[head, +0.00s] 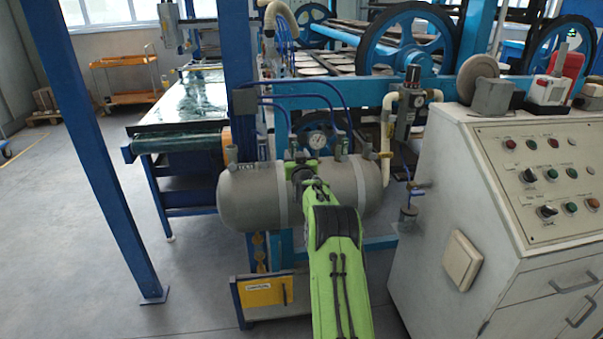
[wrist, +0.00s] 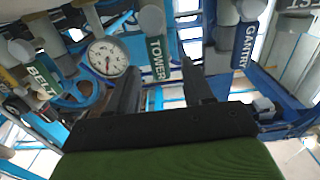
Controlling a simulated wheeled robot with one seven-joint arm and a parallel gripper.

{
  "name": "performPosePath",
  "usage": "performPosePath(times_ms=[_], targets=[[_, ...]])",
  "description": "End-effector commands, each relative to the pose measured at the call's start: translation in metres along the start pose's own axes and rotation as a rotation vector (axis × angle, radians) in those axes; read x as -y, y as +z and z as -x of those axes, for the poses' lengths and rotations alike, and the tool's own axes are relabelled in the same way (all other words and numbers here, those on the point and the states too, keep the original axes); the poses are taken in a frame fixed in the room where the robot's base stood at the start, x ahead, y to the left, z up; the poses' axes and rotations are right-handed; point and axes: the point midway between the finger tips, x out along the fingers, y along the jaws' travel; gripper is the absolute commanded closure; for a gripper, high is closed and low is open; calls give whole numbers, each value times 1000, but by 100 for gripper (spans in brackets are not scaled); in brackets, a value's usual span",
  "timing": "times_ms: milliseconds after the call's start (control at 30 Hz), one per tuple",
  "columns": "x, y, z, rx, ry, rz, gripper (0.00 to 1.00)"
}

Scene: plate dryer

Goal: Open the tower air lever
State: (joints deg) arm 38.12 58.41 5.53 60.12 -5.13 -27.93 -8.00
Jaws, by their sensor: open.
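The tower air lever (wrist: 158,58) has a green handle marked TOWER and hangs from a grey round fitting in the wrist view. My gripper (wrist: 159,70) is open, with one dark finger on each side of the TOWER handle in the picture. The handle appears beyond the fingertips; I cannot tell how far, or whether they touch. In the head view my gripper (head: 303,168) is at the grey air tank (head: 245,200), below the pressure gauge (head: 317,140). My green arm hides the middle of the tank, and I cannot pick out the tower lever there.
Similar handles marked BELT (wrist: 42,80) and GANTRY (wrist: 244,46) flank the tower lever. A round gauge (wrist: 107,57) sits between BELT and TOWER. A blue post (head: 105,150) stands left, and a control cabinet (head: 445,180) stands right. Open floor lies at left.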

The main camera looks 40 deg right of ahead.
Motion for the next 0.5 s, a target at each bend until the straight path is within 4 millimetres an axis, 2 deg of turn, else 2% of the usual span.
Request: performPosePath(times_ms=[267, 500], targets=[[0, -1, 48, 2, 0, 1, 49], [0, -1, 99, 1, 1, 2, 49]])
